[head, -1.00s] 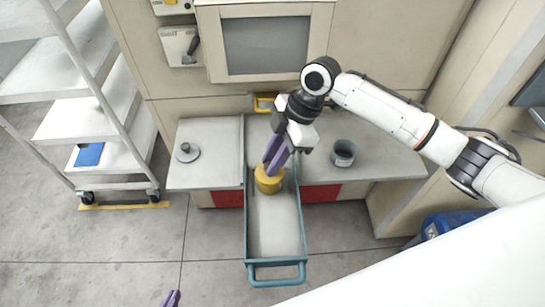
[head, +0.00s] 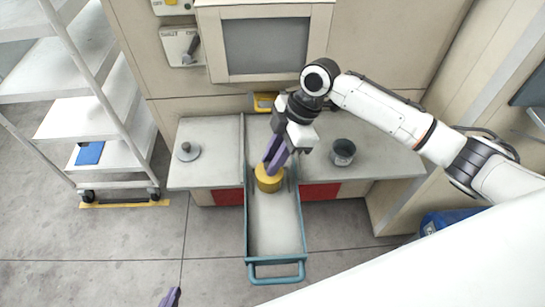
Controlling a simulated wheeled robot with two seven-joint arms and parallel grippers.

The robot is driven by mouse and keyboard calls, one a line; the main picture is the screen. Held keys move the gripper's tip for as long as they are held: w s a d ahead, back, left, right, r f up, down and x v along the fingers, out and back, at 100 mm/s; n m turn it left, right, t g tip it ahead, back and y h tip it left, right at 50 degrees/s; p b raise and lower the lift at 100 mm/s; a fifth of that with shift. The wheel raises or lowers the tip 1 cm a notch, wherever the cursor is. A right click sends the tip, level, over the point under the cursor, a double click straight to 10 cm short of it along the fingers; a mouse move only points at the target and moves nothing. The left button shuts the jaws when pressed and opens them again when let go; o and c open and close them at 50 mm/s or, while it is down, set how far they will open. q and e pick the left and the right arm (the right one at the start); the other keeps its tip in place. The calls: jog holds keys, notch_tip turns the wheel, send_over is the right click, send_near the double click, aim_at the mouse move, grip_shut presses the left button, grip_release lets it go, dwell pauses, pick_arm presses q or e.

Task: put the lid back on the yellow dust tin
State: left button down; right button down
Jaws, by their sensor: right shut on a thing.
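The yellow dust tin (head: 268,181) stands in the back part of the teal-railed tray (head: 274,225). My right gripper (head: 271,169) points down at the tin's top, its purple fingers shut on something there. The fingers cover part of the tin's top, so I cannot tell whether the held thing is the lid or whether it rests on the rim. Only a purple fingertip of my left gripper (head: 170,297) shows at the bottom edge, away from the tray.
A grey disc with a knob (head: 187,152) lies on the left bench top. A dark grey cup (head: 343,152) stands on the right bench top. A yellow item (head: 264,102) sits behind the tray. A white shelf rack (head: 115,152) is at the left. The tray's front is empty.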

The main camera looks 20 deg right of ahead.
jog(key=c, duration=1)
grip_release()
jog(key=shift+r, duration=0.15)
notch_tip(320, 180, up, 2)
jog(key=p, duration=0.2)
jog(key=shift+r+p, duration=0.15)
jog(key=shift+p, duration=0.25)
jog(key=shift+r, duration=2.25)
grip_shut()
jog(key=shift+f, duration=0.35)
